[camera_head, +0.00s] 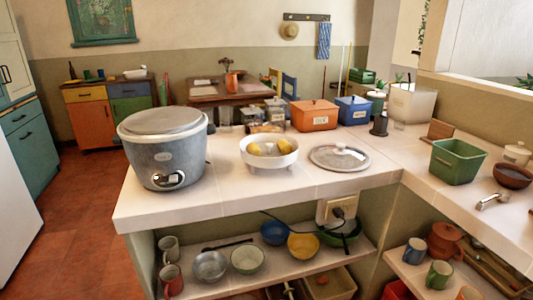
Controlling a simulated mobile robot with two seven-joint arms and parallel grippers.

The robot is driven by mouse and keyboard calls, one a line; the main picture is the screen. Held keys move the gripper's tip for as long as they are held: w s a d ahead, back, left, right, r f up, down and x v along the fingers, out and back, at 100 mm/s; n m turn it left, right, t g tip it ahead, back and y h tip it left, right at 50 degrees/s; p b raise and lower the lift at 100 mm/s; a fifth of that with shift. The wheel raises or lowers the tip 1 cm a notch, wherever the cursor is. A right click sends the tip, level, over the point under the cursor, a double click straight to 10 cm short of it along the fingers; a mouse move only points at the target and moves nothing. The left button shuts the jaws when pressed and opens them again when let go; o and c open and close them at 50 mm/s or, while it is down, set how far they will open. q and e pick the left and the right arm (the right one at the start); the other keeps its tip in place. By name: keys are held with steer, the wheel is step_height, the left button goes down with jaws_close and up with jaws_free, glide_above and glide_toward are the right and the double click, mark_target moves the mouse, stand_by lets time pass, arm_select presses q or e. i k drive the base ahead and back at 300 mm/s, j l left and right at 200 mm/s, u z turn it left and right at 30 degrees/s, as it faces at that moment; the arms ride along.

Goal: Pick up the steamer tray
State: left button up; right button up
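A white round tray with raised walls and small feet (270,166), which looks like the steamer tray, stands on the tiled counter (240,195). It holds yellow pieces of food (268,149). To its left is a large grey rice cooker (165,150) with its top closed. To its right a round glass lid (339,158) lies flat on the counter. Neither of my grippers shows in the head view.
Orange (314,117) and blue (353,112) boxes and jars stand behind the tray. A green bin (457,162) and a brown bowl (512,176) are on the right counter. Bowls and mugs fill the shelf below. Counter in front of the tray is clear.

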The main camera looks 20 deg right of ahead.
mark_target(271, 158)
steer(key=i+l+u, duration=0.25)
steer(key=i, duration=0.3)
steer(key=i+l+u, duration=0.25)
steer(key=i+l, duration=0.2)
